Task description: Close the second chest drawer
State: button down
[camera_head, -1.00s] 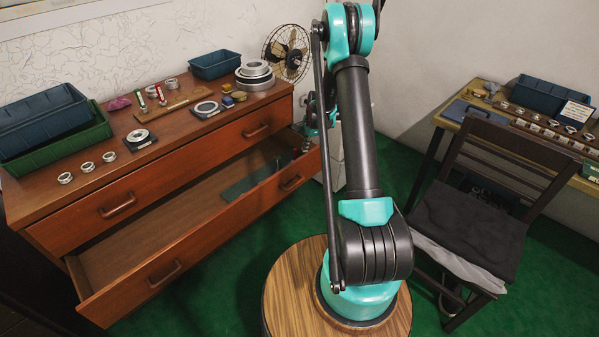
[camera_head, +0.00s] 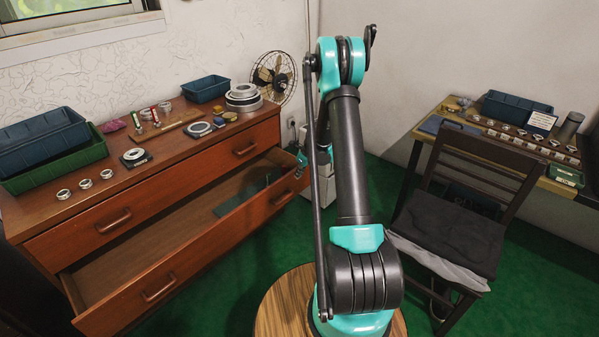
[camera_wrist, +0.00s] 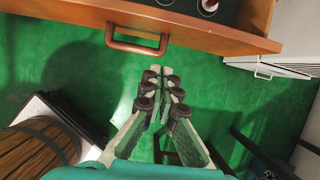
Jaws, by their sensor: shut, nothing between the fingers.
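The second drawer (camera_head: 215,241) of the brown wooden chest (camera_head: 75,200) stands open below the shut top drawer (camera_head: 180,185). It has two handles. In the wrist view its front panel (camera_wrist: 205,38) and one handle (camera_wrist: 137,42) cross the top of the picture. My gripper (camera_wrist: 160,72) is shut and empty, with its fingertips just below that panel in the picture. I cannot tell whether it touches the panel. In the head view my arm hides most of the gripper.
Trays (camera_head: 50,150), rings and a fan (camera_head: 274,77) stand on or by the chest. A dark chair (camera_head: 455,215) and a workbench (camera_head: 500,140) are at the right. A white cabinet (camera_wrist: 275,64) stands beside the drawer. Green floor (camera_head: 235,290) is clear before the chest.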

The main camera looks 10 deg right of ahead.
jog(key=w+a+f, duration=0.2)
jog(key=f, duration=0.1)
jog(key=w+f, duration=0.1)
jog(key=f, duration=0.1)
jog(key=shift+w+a+f, duration=0.1)
jog(key=shift+w+a, duration=0.65)
jog(key=shift+w, duration=0.2)
